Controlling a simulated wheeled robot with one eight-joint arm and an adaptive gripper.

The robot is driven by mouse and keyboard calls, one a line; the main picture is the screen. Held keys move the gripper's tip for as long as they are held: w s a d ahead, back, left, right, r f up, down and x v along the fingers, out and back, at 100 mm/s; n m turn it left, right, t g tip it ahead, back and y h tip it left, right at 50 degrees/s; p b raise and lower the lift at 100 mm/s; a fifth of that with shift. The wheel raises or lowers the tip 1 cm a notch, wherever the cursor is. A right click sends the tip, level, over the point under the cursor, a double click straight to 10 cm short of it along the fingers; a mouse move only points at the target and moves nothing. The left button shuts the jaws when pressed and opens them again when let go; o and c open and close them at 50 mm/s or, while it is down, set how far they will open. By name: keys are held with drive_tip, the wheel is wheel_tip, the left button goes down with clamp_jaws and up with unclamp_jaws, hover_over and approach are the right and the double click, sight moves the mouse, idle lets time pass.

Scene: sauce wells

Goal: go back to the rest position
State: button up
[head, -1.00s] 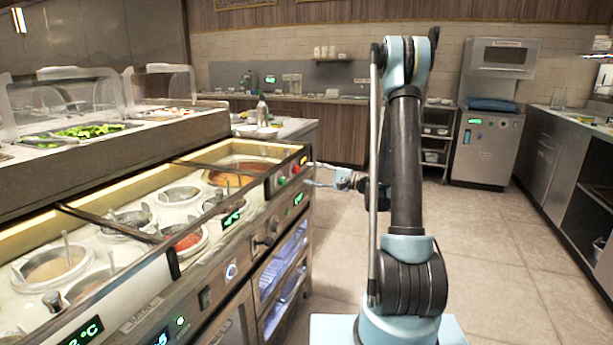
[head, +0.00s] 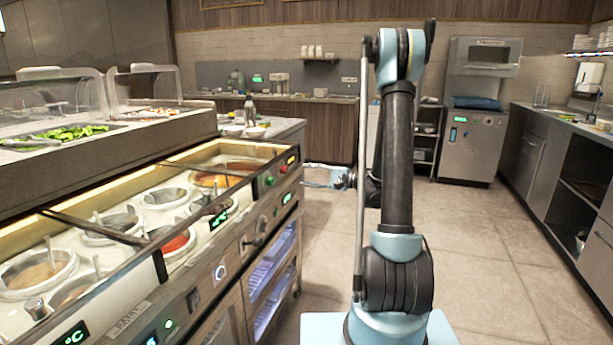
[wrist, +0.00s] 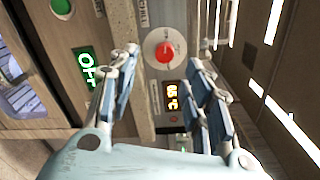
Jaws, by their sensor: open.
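My gripper (head: 316,174) is beside the right end of the sauce-well counter (head: 135,300) in the head view, level with its control panel. It points left toward the counter, and its fingers are small and partly blurred there. In the wrist view my gripper (wrist: 163,72) is open, its fingers spread apart with nothing between them.
Wells of sauce, including a red one (head: 176,241), sit in the counter with ladles in them. A glass-guarded salad bar (head: 160,130) stands behind it. A steel machine (head: 472,148) and a right-hand counter (head: 535,165) stand farther off. The tiled floor (head: 490,230) is open.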

drive_tip(key=s+d+n+g+h, duration=0.3)
drive_tip(key=s+h, duration=0.5)
drive_tip(key=s, duration=0.9)
drive_tip(key=s+d+f+n+h, duration=0.2)
drive_tip(key=s+d, duration=0.4)
drive_tip(key=s, duration=0.4)
drive_tip(key=s+d+f+n+h, duration=0.3)
drive_tip(key=s+d+f+h, duration=0.2)
drive_tip(key=s, duration=0.5)
drive_tip(key=d+h, duration=0.1)
drive_tip(key=d, duration=0.1)
drive_tip(key=shift+d+f+g+h, duration=0.15)
drive_tip(key=shift+d+g+h, duration=0.15)
drive_tip(key=shift+g+h, duration=0.1)
